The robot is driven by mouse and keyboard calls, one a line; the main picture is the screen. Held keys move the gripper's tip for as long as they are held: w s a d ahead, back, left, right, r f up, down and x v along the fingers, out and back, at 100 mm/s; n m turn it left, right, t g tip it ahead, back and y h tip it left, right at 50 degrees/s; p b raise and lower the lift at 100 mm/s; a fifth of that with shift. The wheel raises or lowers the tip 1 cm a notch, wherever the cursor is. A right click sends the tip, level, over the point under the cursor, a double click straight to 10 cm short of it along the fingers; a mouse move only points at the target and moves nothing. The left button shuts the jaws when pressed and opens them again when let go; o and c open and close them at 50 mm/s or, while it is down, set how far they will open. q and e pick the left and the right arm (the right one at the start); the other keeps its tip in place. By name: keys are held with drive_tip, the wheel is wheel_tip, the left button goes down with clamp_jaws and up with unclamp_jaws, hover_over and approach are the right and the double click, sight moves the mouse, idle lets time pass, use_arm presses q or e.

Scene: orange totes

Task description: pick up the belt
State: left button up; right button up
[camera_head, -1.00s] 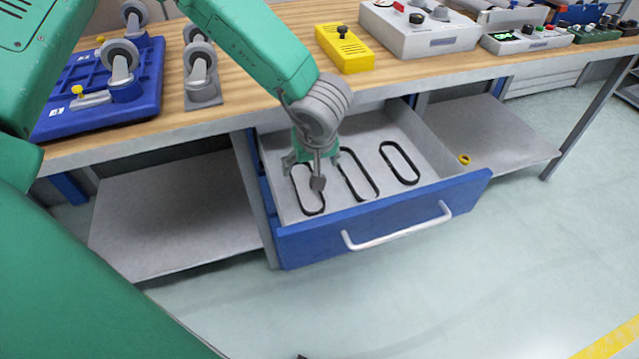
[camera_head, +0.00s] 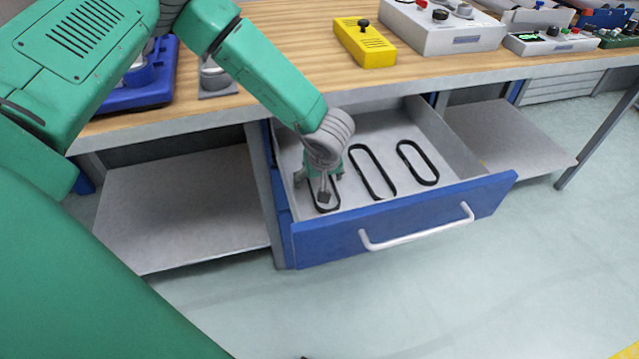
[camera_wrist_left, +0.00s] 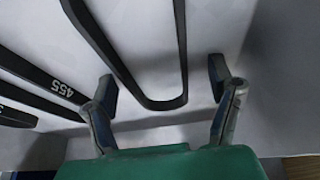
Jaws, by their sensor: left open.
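Three black loop belts lie flat in the open blue drawer (camera_head: 330,236). The left belt (camera_head: 336,198) is partly hidden by my left gripper (camera_head: 316,188). The middle belt (camera_head: 386,178) and the right belt (camera_head: 431,183) are clear of it. My left gripper is open and low over the left belt. In the left wrist view, the rounded end of a belt (camera_wrist_left: 165,105) lies between the open fingers (camera_wrist_left: 162,74), with a gap to each. A belt marked 455 (camera_wrist_left: 40,75) lies to the left, outside the left finger. My right gripper is not seen.
The drawer's front wall and white handle (camera_head: 418,237) stand near my left gripper. The wooden bench top (camera_head: 285,60) is above the drawer, with a yellow box (camera_head: 364,45) and a grey control box (camera_head: 450,35) on it. Empty shelves (camera_head: 180,210) flank the drawer.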

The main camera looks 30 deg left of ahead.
use_arm(q)
drive_tip(key=shift+a, duration=0.1)
drive_tip(key=shift+d+r, duration=0.15)
drive_tip(key=shift+d, duration=0.15)
drive_tip(key=c, duration=0.8)
drive_tip(key=shift+d, duration=0.25)
drive_tip(key=c, duration=0.4)
drive_tip(key=shift+d+r, duration=0.15)
drive_tip(key=shift+d, duration=0.1)
drive_tip(key=shift+a+r, duration=0.15)
drive_tip(key=shift+a, duration=0.1)
drive_tip(key=r, duration=0.2)
drive_tip(key=r+p, duration=0.1)
drive_tip(key=r, duration=0.1)
drive_tip(key=shift+w+a+r, duration=0.1)
drive_tip(key=shift+a, duration=0.3)
drive_tip(key=shift+d+r+p, duration=0.2)
drive_tip(key=shift+r+p, duration=0.25)
drive_tip(key=shift+r, duration=0.9)
drive_tip(key=shift+d+r+p, duration=0.2)
drive_tip(key=shift+r+p, duration=0.2)
drive_tip(key=shift+r, duration=0.9)
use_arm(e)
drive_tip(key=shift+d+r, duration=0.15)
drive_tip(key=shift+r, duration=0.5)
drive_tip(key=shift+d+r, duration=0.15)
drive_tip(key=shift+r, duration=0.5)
